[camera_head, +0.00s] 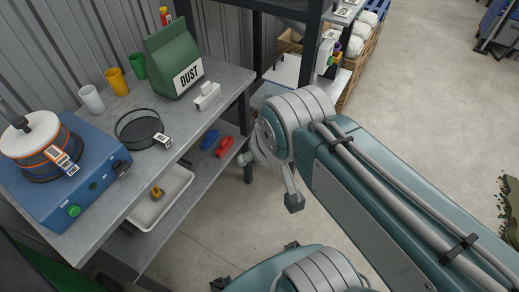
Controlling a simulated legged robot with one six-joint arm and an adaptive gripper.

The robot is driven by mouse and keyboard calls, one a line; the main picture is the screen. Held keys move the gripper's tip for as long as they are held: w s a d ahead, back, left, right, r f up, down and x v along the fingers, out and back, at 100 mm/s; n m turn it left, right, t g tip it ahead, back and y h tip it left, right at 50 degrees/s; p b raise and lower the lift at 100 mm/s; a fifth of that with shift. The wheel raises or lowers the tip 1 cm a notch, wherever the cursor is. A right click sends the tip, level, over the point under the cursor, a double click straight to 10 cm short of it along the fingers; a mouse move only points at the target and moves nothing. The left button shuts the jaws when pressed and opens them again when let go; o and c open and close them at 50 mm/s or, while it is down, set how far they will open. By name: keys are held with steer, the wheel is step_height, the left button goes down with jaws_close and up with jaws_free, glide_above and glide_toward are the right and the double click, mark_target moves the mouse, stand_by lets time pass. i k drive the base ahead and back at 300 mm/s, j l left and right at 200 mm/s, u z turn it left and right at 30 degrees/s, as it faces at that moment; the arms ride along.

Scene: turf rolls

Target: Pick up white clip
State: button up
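The white clip (207,96) lies on the grey table top near its right edge, just in front of the green DUST bag. It is in plain view and nothing holds it. My arm comes in from the lower right, and its large joint is right of the table. A thin, dark-tipped part (293,198) that may belong to my gripper hangs below this joint, over the floor and apart from the clip. Most of my gripper is hidden, so its opening cannot be made out.
The DUST bag (174,60), a black sieve (138,127), several cups and a blue device (65,185) crowd the table. Blue (210,139) and red (224,147) clips lie on the lower shelf, near a white tray (161,205). A dark rack post (254,45) stands behind.

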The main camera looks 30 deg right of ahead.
mark_target(209, 92)
steer(key=i+l, duration=0.2)
steer(key=i, duration=0.2)
steer(key=i+l, duration=0.2)
steer(key=i, duration=0.15)
steer(key=i+l, duration=0.25)
steer(key=i, duration=0.15)
